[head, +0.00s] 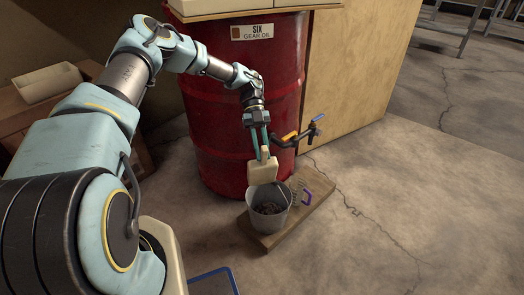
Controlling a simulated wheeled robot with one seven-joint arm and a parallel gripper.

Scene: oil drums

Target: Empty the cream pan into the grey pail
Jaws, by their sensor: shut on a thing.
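The cream pan (262,172) hangs from my gripper (263,152), whose fingers are shut on its upper end. The pan is steeply tilted, with its broad face toward the camera, just above the back rim of the grey pail (270,224). I cannot tell whether it touches the rim or whether anything is left in it. The pail stands upright and holds dark lumpy stuff (268,208). The pan covers part of the pail's far edge.
The pail stands on a wooden board (313,210) beside a mesh cup-like thing with a purple handle (307,198). A red drum (215,125) is close behind, its tap (300,133) sticking out right of my gripper. A cream tray (47,83) lies at left. Floor at right is clear.

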